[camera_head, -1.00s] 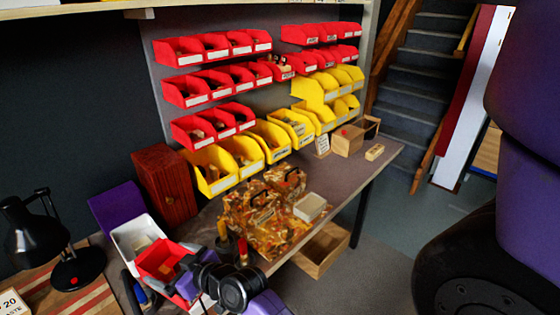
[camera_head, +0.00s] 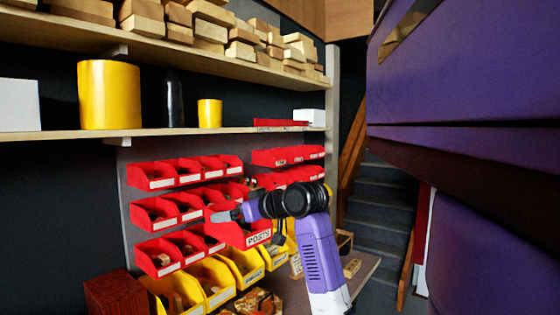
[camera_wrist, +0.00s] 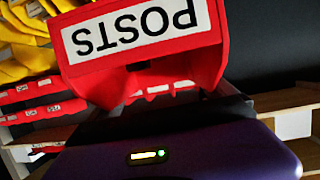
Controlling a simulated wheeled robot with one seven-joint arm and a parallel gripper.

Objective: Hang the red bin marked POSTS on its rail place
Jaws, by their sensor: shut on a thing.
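The red bin marked POSTS (camera_head: 240,233) is held by my gripper (camera_head: 232,215) in front of the racks. Its white label faces out to the right and reads upright in the head view. In the wrist view the bin (camera_wrist: 120,70) fills the upper middle, with its label upside down. My gripper is shut on the bin; its fingertips are mostly hidden. Red bins hang in rows on the grey back panel (camera_head: 127,215). The third red row (camera_head: 157,257) runs to just left of the held bin. The panel behind the held bin is hidden.
Yellow bins (camera_head: 210,280) hang below the red rows. A shelf (camera_head: 150,133) above carries yellow pots (camera_head: 108,95), a black bottle (camera_head: 173,97) and a white box (camera_head: 310,116). Wooden blocks (camera_head: 195,20) fill the higher shelf. Stairs (camera_head: 380,210) are at the right.

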